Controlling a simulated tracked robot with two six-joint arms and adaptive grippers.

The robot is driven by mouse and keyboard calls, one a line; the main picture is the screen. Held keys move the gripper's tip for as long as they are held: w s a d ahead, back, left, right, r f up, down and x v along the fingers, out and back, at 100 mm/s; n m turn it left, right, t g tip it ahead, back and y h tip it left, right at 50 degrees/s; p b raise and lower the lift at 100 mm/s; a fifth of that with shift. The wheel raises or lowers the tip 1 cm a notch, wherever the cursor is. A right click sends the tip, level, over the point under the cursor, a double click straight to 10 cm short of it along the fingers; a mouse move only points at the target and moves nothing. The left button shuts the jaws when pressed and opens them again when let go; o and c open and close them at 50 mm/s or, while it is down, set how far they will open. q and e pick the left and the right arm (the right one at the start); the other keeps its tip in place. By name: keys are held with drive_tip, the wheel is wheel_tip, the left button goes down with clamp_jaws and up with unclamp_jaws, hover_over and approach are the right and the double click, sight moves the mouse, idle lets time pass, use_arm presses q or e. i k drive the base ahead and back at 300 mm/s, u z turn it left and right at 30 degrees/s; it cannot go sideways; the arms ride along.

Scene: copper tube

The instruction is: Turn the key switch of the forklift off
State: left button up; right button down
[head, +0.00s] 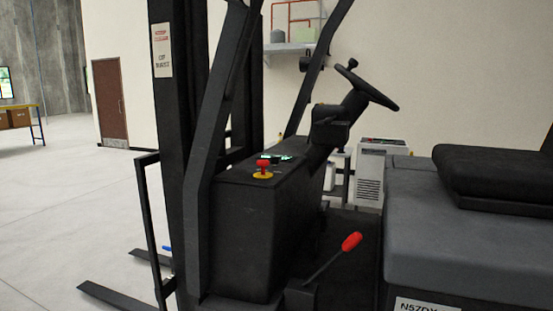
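The forklift (237,215) fills the middle and right of the head view, seen from its side. On top of its black console stands a red knob on a yellow base (263,175). Just behind the knob is a small panel with green-white lit parts (286,157). I cannot make out the key switch; it is too small to tell or hidden. The steering wheel (374,86) is above and to the right of the console. Neither of my grippers is in view.
A lever with a red grip (351,242) sticks up at the console's lower right. Black frame posts (208,170) rise beside the console. The seat (490,176) is at right. Forks (115,295) reach out at lower left. Floor at left (60,210) is clear.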

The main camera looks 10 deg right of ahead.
sight(274, 160)
drive_tip(key=z, duration=0.05)
drive_tip(key=k, duration=0.65)
drive_tip(key=u, duration=0.35)
drive_tip(key=i, duration=0.7)
drive_tip(key=u, duration=0.6)
drive_tip(key=i, duration=1.2)
drive_tip(key=z, duration=0.8)
